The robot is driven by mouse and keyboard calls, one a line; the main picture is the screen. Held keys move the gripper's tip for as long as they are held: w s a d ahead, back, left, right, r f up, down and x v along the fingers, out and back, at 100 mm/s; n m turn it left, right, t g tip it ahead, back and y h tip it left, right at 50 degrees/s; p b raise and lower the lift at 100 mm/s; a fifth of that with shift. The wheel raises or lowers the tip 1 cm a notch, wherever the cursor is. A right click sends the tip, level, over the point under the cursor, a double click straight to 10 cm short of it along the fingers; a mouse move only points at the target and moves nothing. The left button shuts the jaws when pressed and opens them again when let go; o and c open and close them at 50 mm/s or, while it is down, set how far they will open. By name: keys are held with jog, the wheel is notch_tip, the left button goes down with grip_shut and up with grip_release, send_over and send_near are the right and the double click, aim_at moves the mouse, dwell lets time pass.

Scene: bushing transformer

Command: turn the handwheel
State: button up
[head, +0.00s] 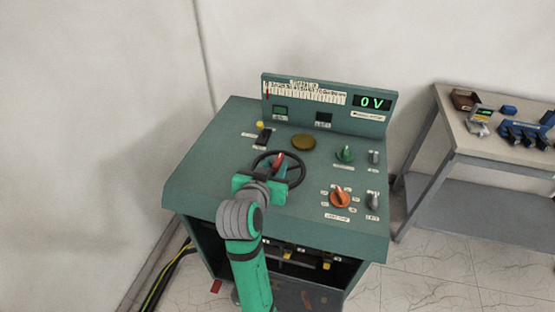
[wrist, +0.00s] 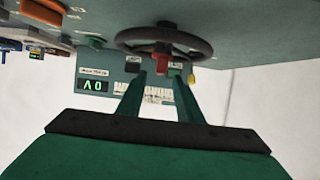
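The black handwheel (head: 298,180) sits on the green console's top, with a red handle (head: 279,160) on its far left part. In the wrist view the handwheel (wrist: 203,47) is at the top centre, with the red handle (wrist: 162,61) hanging down in the picture. My gripper (head: 273,174) is over the near left side of the handwheel and hides part of the rim. In the wrist view my gripper (wrist: 158,78) has its two fingers apart, pointing at the wheel. The red handle appears between the fingertips, with a gap on each side. Contact cannot be told.
The console panel (head: 330,115) has a display (head: 372,102) reading 0 V. An orange knob (head: 340,198), a green knob (head: 345,154) and grey switches stand right of the wheel. A brown round button (head: 304,142) is behind it. A workbench (head: 462,130) stands at right.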

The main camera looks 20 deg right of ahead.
aim_at(278, 161)
jog(key=x, duration=0.5)
jog(key=shift+w+d+f, duration=0.2)
jog(key=shift+w+d, duration=0.05)
jog(key=shift+w, duration=0.05)
grip_shut()
